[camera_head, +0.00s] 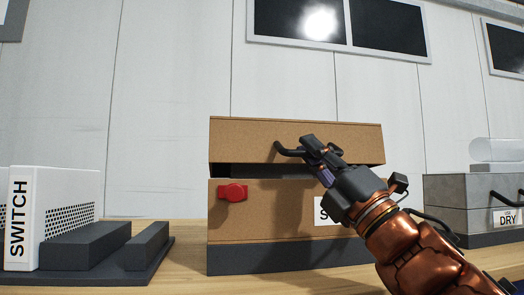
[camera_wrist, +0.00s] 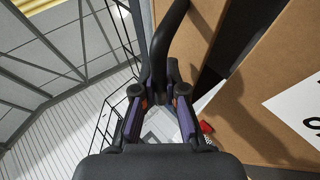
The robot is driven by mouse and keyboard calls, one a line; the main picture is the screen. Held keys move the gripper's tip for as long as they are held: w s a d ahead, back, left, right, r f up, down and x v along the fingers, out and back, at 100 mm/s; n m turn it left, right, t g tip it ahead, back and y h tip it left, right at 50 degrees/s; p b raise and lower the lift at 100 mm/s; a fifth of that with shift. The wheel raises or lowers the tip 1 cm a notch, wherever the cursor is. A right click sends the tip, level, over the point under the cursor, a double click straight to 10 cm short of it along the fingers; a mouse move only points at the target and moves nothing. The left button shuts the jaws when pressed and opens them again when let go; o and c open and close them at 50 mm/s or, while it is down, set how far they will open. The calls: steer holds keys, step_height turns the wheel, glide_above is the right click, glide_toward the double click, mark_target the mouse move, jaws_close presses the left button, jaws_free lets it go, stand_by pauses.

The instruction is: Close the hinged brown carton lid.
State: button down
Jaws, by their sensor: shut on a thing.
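The brown carton (camera_head: 270,215) stands on the table in the middle of the head view. Its hinged lid (camera_head: 240,140) sits above the body, with a dark gap between their front edges. A black bar handle (camera_head: 286,150) sticks out from the lid's front. My gripper (camera_head: 312,152) is shut on the handle, with the fingers partly hiding it. In the wrist view the handle (camera_wrist: 170,40) runs up between the gripper's fingers (camera_wrist: 158,92). A red latch-like part (camera_head: 232,192) is on the carton's front left. My arm partly hides the white label (camera_head: 325,208).
A white switch unit (camera_head: 60,205) and dark grey blocks (camera_head: 95,245) stand to the left. A grey drawer box marked DRY (camera_head: 460,200) stands to the right. A pale panelled wall (camera_head: 165,100) rises behind.

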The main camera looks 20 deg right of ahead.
steer(key=shift+s+a+r, duration=0.1)
steer(key=shift+s+r, duration=0.05)
steer(key=c, duration=1.2)
jaws_free()
